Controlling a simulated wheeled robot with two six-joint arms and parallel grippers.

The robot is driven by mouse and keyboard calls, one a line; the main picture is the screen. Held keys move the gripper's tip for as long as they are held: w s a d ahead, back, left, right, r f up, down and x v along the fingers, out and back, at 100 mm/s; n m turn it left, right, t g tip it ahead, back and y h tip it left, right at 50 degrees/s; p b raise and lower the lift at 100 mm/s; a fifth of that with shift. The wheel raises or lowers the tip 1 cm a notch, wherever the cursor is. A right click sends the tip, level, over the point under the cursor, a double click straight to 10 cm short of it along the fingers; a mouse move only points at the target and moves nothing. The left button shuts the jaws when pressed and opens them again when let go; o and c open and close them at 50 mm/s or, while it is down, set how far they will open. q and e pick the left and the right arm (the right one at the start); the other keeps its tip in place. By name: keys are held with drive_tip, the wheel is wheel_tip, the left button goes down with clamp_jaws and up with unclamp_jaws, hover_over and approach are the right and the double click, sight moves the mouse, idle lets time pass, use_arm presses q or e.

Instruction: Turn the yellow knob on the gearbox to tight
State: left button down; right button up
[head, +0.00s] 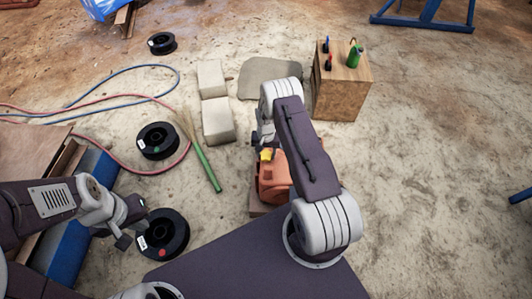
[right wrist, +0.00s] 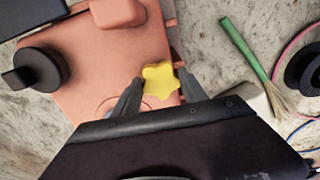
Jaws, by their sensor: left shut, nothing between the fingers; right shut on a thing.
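The gearbox (head: 270,182) is an orange housing standing on a low base in front of me, partly hidden by my right arm. Its yellow knob (head: 266,154) shows at its top left side. In the right wrist view the star-shaped yellow knob (right wrist: 160,82) sits at the edge of the orange gearbox (right wrist: 95,75). My right gripper (right wrist: 160,88) is shut on the knob, with one finger on each side of it. My left gripper (head: 133,226) is shut and empty at the lower left, well away from the gearbox. No knob markings are readable.
Black spools (head: 157,141) and a green-handled brush (head: 206,168) lie left of the gearbox. Grey blocks (head: 217,122) stand behind it. A wooden crate (head: 340,92) with small tools and a green bottle (head: 354,56) stands at the back right.

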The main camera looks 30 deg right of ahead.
sight(266, 155)
drive_tip(key=m, duration=0.4)
drive_tip(key=shift+m, duration=2.5)
drive_tip(key=shift+p, duration=0.3)
drive_tip(key=o, duration=1.4)
drive_tip(key=shift+c, duration=0.2)
wheel_tip(266, 155, up, 9)
drive_tip(key=p, duration=0.3)
drive_tip(key=shift+p, duration=0.3)
